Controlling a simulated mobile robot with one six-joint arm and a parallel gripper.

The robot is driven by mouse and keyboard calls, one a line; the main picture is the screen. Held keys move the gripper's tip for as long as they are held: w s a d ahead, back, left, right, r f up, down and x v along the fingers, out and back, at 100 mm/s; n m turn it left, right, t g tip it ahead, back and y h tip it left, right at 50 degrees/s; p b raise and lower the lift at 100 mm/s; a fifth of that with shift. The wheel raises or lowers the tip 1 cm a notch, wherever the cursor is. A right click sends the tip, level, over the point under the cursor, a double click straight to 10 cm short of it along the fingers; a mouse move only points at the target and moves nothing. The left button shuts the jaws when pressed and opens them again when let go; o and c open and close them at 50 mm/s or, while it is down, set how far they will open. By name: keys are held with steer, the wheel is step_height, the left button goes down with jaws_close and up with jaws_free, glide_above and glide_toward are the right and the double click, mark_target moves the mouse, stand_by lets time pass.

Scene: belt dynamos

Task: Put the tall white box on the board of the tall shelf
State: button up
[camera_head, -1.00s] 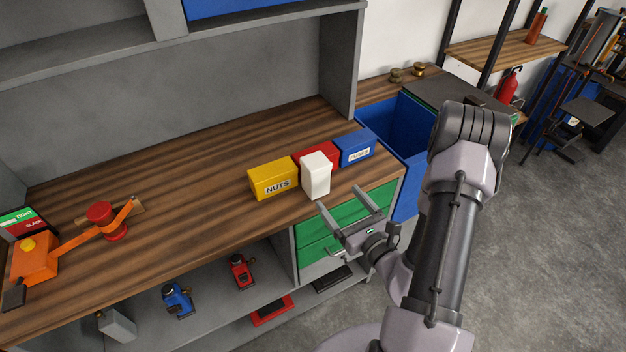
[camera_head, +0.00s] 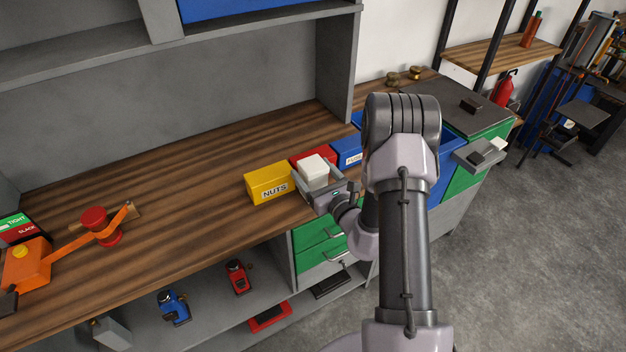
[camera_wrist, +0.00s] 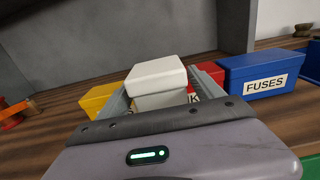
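The tall white box (camera_head: 313,171) stands near the front edge of the wooden workbench, in front of the red box. It also shows in the wrist view (camera_wrist: 157,82), between the two fingers. My gripper (camera_head: 318,178) has reached in from the front, with one finger on each side of the white box. The fingers look spread, with a small gap at the left side in the wrist view; the box's lower part is hidden by my gripper. The tall shelf's wooden board (camera_head: 487,54) is at the upper right, between dark posts.
A yellow NUTS box (camera_head: 268,184) stands close to the left of the white box. The red box (camera_head: 318,157) is behind it, and a blue FUSES box (camera_head: 347,152) is to the right. A green-and-red bottle (camera_head: 532,29) stands on the board's right end; its left part looks clear.

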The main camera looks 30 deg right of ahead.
jaws_close()
